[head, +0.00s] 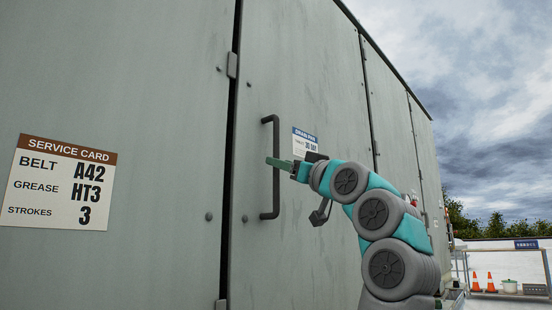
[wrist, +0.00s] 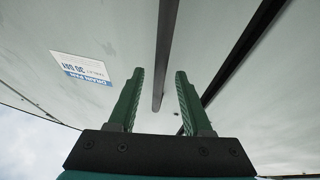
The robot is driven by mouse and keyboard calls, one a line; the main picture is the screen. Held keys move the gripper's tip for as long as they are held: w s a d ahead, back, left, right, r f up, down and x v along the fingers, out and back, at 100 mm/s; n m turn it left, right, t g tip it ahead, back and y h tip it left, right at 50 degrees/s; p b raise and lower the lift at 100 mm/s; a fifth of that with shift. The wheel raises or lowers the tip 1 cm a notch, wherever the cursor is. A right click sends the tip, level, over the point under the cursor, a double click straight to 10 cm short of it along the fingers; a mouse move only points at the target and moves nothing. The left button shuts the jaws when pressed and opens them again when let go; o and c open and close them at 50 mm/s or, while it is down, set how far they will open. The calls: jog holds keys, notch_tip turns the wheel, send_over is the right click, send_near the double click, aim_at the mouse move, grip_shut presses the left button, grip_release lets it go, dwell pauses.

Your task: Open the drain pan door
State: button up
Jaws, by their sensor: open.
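The drain pan door (head: 300,90) is a grey-green panel with a blue-headed label (head: 305,143); this label also shows in the wrist view (wrist: 83,70). Its dark vertical bar handle (head: 276,195) is near the door's left edge. My gripper (head: 271,161) is at the handle's mid-height, with a green finger crossing the bar in the head view. In the wrist view my gripper (wrist: 160,78) is open, and the handle bar (wrist: 164,60) appears between the two fingers, with space on both sides. Contact cannot be told. A narrow dark gap runs along the door's left edge.
A service card (head: 61,182) is on the panel left of the door. Small metal fittings (head: 232,65) sit at the seam. More cabinet panels (head: 388,110) extend right. Orange cones (head: 490,283) and a railing stand far off at the lower right.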

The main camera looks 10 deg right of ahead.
jog(key=x, duration=0.3)
jog(key=shift+p, duration=0.3)
grip_shut()
dwell(1.2)
